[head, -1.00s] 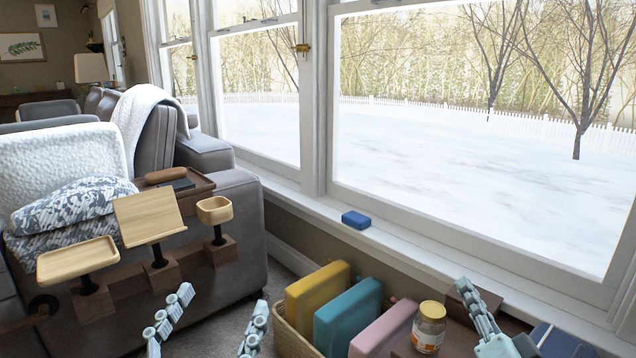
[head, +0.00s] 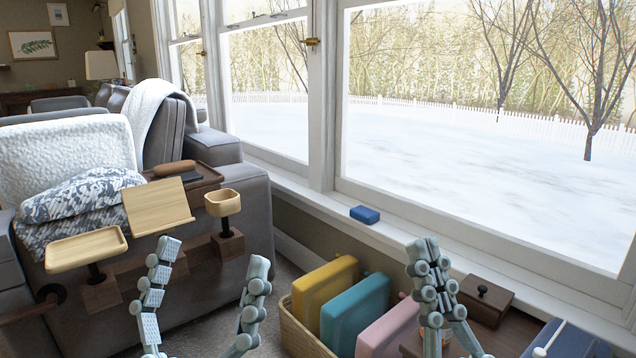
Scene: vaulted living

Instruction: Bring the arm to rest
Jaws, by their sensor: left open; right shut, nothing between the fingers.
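My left gripper (head: 213,256) is raised at the lower left of the head view, its two jointed pale fingers spread apart with nothing between them. It shows in front of the grey armchair's side and the carpet. My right gripper (head: 424,248) is upright at the lower right, its fingers together and empty. It shows in front of the pink block and the side table, and it hides most of the jar there. I cannot tell whether it touches anything.
A basket (head: 300,335) with yellow (head: 322,288), teal (head: 352,310) and pink (head: 388,330) blocks stands between my grippers. A wooden box (head: 486,298) is at the right. A blue block (head: 365,214) lies on the windowsill. Wooden trays (head: 86,248) are mounted by the armchair (head: 255,200).

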